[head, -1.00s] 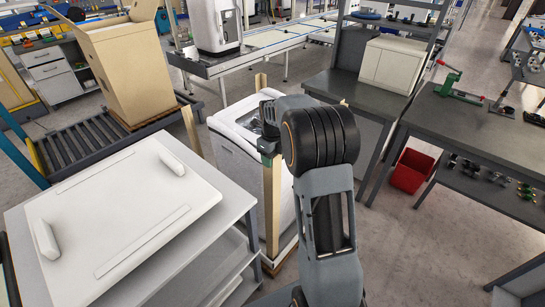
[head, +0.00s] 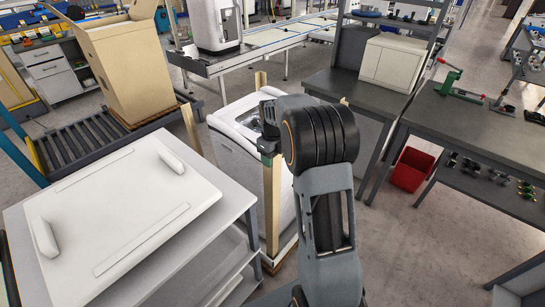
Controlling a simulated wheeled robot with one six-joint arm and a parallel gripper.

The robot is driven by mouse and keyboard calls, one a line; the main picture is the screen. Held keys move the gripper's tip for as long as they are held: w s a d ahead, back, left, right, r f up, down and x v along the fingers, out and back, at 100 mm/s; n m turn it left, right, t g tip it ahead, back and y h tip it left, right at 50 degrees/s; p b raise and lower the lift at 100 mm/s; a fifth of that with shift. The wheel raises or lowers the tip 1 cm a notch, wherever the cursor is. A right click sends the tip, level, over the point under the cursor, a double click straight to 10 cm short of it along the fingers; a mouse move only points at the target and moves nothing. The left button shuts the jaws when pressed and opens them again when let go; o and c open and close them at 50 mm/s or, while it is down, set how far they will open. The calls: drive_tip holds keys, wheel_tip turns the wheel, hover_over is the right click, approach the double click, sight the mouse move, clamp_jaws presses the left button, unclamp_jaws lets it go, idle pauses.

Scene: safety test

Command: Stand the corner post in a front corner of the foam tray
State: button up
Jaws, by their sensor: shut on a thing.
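The corner post (head: 272,205) is a long tan upright strip at the near corner of a white washing machine (head: 228,150). My gripper (head: 270,150) is shut on its upper part. The post's lower end reaches down to the white foam tray (head: 286,246), of which only a low edge shows under the machine. I cannot tell whether the post's foot is seated in the tray or just above it. Similar posts stand at the left corner (head: 191,130) and the far corner (head: 260,80). My arm hides much of the machine's right side.
A grey shelf table (head: 235,205) with a white moulded foam piece (head: 130,205) stands close on the left. A roller conveyor (head: 85,140) carries a tall open carton (head: 130,70). Dark workbenches (head: 365,95) and a red bin (head: 411,170) are at the right. Floor is clear right of my arm.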

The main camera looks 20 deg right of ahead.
drive_tip(key=o, duration=1.6)
drive_tip(key=shift+o, duration=0.2)
drive_tip(key=shift+r, duration=0.1)
wheel_tip(320, 180, up, 7)
drive_tip(key=p, duration=0.5)
drive_tip(key=shift+p, duration=0.3)
